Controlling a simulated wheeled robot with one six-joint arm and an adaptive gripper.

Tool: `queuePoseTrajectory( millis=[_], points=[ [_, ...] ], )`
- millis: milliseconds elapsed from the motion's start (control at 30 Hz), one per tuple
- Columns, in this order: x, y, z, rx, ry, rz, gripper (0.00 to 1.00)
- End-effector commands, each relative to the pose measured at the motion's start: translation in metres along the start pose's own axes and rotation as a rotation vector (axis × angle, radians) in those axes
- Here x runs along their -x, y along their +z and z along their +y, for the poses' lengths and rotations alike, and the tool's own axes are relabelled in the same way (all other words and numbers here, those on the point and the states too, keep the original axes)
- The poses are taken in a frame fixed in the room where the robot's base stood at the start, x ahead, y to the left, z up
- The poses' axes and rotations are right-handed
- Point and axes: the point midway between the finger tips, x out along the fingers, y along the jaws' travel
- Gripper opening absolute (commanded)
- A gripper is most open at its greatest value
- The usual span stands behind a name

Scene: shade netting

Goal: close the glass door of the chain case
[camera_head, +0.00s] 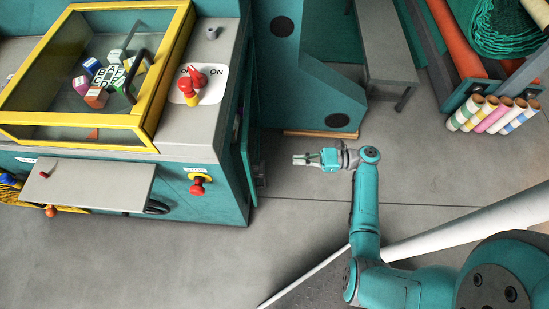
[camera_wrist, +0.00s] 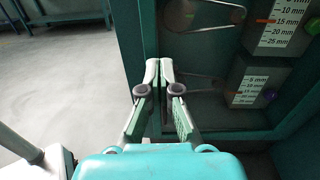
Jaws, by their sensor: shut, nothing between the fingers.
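The chain case is on the right side of the teal machine. Its teal-framed glass door (camera_head: 246,135) shows almost edge-on in the head view and seems to stand ajar. In the wrist view a teal upright frame edge (camera_wrist: 148,35) runs behind my fingertips, with dark glass or the case interior to its right. My gripper (camera_head: 296,159) is shut and empty, to the right of the door and pointing left at it. In the wrist view the fingertips (camera_wrist: 159,68) meet in front of the frame; I cannot tell whether they touch it. The hinge is not clear.
The machine has a yellow-framed glass lid (camera_head: 158,110), a red-and-yellow switch (camera_head: 190,85) and a grey shelf (camera_head: 88,184). Millimetre scale labels (camera_wrist: 248,92) show inside the case. A teal machine part (camera_head: 315,90) stands behind my gripper. Grey floor (camera_head: 300,215) is open in front.

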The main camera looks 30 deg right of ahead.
Motion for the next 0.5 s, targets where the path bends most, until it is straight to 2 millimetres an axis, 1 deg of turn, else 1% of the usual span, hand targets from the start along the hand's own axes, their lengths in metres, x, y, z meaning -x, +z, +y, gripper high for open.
queuePoseTrajectory(
  millis=[167, 500],
  points=[
    [-0.024, -0.001, 0.002, -0.003, 0.004, 0.001, 0.00],
    [-0.086, -0.001, 0.001, -0.003, 0.003, 0.003, 0.00]
  ],
)
